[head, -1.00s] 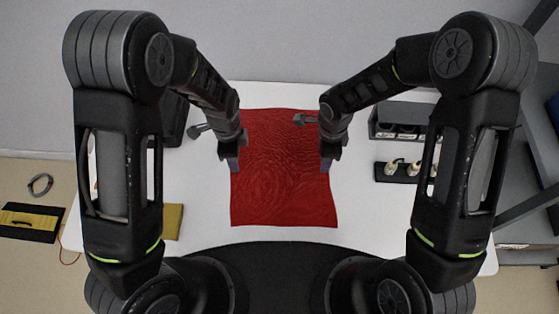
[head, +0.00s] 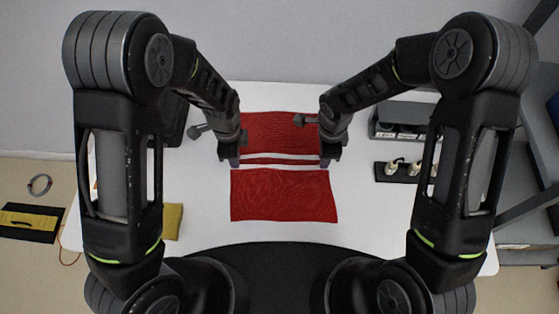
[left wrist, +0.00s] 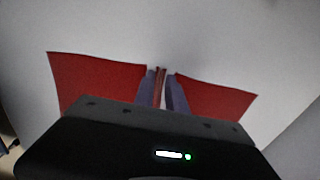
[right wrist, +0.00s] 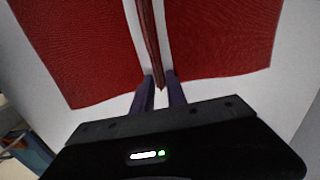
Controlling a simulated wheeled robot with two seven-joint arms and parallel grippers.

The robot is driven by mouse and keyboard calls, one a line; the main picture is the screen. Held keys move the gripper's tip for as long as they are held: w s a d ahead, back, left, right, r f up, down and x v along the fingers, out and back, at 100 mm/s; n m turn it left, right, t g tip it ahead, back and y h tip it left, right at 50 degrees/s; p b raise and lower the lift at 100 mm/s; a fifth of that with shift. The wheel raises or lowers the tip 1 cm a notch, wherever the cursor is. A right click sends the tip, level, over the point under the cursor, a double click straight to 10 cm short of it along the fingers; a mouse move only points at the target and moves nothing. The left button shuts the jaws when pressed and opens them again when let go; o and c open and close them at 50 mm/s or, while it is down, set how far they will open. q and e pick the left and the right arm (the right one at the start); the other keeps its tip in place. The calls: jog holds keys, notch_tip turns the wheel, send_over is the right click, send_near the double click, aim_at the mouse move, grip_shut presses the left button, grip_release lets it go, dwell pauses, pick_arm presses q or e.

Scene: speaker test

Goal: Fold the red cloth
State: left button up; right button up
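The red cloth (head: 284,194) lies on the white table in the head view as two flat parts, front and back. Between them a narrow red strip of it runs crosswise, with white bands on both sides. My left gripper (head: 234,162) is at the strip's left end, my right gripper (head: 325,163) at its right end. In the left wrist view the strip's end sits between the fingers (left wrist: 161,92), with red cloth (left wrist: 95,82) on both sides. In the right wrist view the strip (right wrist: 150,40) runs down between the fingers (right wrist: 160,92).
The white table (head: 200,205) has free room beside and in front of the cloth. A grey hammer-like tool (head: 199,131) lies at the left. A dark rack (head: 385,172) with small white items and a grey box (head: 382,122) are at right.

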pick_arm(q)
grip_shut()
pick_arm(e)
jog(key=shift+s+f, duration=0.1)
grip_shut()
pick_arm(q)
jog(key=shift+r, duration=0.15)
